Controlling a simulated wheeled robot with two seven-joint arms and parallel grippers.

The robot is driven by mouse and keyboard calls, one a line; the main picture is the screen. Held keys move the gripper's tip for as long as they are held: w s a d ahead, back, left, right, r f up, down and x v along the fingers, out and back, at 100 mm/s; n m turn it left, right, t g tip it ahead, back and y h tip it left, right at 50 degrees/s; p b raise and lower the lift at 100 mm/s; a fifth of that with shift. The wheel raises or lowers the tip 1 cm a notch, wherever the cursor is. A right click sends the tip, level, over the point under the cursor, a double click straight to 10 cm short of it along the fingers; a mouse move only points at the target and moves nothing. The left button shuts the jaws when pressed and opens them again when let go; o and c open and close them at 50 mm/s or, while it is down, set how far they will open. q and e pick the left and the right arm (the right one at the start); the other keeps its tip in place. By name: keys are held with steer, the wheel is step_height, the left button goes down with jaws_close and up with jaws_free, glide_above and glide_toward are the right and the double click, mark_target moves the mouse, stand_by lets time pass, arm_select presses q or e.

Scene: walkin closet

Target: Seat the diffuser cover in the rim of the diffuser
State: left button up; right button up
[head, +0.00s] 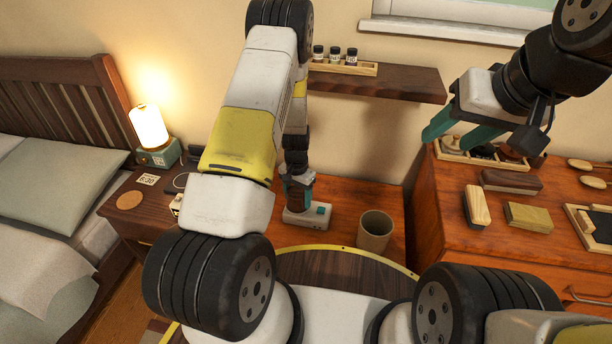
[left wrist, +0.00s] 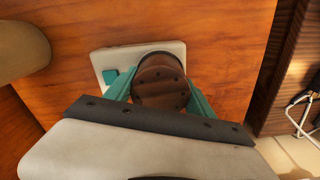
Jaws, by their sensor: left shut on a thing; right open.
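The diffuser (head: 306,216) is a low white base with a teal square on it, standing on the orange-brown wooden table. It also shows in the left wrist view (left wrist: 110,63). The diffuser cover (left wrist: 160,82) is a dark brown round piece with small holes in its top. My left gripper (head: 298,185) points down and is shut on the cover, a finger on each side. The cover is over the base; its lower edge and the rim are hidden, so I cannot tell whether it is seated. My right gripper (head: 458,130) is open and empty, raised over the dresser at the right.
A tan cup (head: 374,232) stands right of the diffuser. A lit lamp (head: 150,130), a clock and a round coaster (head: 130,200) are at the left. The dresser (head: 440,215) holds brushes and trays. A wall shelf (head: 400,82) with small jars is behind.

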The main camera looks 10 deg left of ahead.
mark_target(297, 192)
arm_select(q)
steer(key=shift+f, duration=0.3)
stand_by(0.5)
steer(key=o, duration=1.5)
steer(key=shift+r, duration=0.1)
steer(key=shift+r, duration=2.4)
